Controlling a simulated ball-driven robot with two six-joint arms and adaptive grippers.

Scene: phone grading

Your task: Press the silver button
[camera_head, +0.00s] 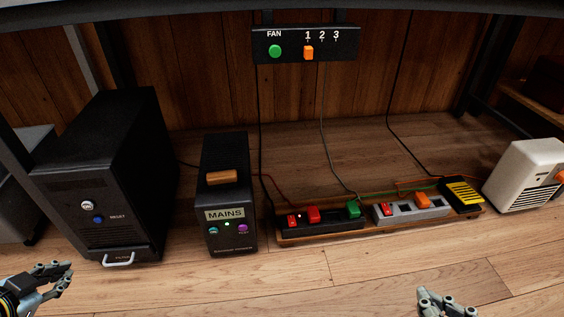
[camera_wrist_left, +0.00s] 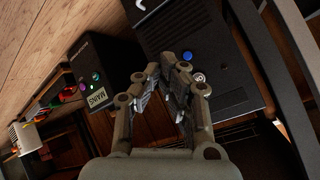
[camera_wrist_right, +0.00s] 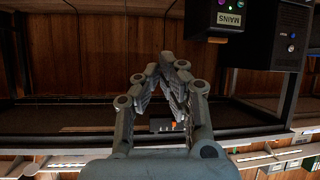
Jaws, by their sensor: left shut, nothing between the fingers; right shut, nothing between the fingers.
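The silver button (camera_head: 87,205) is a small round pale button on the front of the black computer tower (camera_head: 110,180) at the left, above a blue reset button (camera_head: 97,219). It also shows in the left wrist view (camera_wrist_left: 198,77), just beyond the fingertips. My left gripper (camera_head: 66,272) is shut and empty, low at the left in the head view, in front of the tower and apart from it. My right gripper (camera_head: 447,300) is shut and empty at the bottom right, over the floor. It also shows in the right wrist view (camera_wrist_right: 166,75).
A black MAINS box (camera_head: 228,190) stands right of the tower. Power strips (camera_head: 411,209) lie on a wooden board (camera_head: 320,234) at centre right. A white heater-like box (camera_head: 524,176) stands far right. A fan switch panel (camera_head: 305,44) hangs above. The front floor is clear.

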